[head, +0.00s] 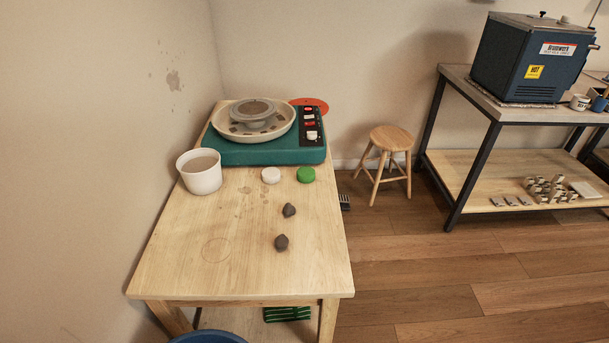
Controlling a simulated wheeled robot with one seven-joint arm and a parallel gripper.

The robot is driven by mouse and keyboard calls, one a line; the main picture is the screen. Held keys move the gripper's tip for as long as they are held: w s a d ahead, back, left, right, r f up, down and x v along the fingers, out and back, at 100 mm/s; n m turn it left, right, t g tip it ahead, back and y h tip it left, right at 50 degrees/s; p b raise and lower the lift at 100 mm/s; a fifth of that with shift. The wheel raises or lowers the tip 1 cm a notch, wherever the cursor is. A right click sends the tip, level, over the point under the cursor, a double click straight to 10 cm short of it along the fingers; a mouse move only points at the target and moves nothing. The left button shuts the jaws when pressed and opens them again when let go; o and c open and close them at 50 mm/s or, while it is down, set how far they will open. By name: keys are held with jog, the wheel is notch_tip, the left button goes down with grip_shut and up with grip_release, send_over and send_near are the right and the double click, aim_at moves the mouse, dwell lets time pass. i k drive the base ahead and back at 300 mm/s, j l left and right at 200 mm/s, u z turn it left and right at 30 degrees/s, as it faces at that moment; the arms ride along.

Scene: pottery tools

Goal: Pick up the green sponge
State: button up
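The green sponge (306,175) is a small round green disc. It lies on the light wooden table (180,265), near the table's right edge and just in front of the teal pottery wheel (265,152). A white round sponge or disc (271,175) lies to its left, with a small gap between them. Nothing covers the green sponge. My gripper is not in view.
A white tub (199,175) of brownish liquid stands left of the sponges. Two dark lumps (289,210) lie nearer the front. A wooden stool (390,140) and a metal-framed bench (480,110) stand right. Floor right of the table is mostly clear.

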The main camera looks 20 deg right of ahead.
aim_at(306, 174)
jog(key=i+l+u, duration=0.1)
jog(key=i+l, duration=0.2)
jog(key=i+l+u, duration=0.25)
jog(key=i+l, duration=0.25)
jog(key=l, duration=0.25)
jog(key=i+l+u, duration=0.1)
jog(key=l, duration=0.25)
jog(key=i+l+u, duration=0.15)
jog(key=i+l, duration=0.2)
jog(key=i+l+u, duration=0.1)
jog(key=l, duration=0.4)
jog(key=i, duration=0.1)
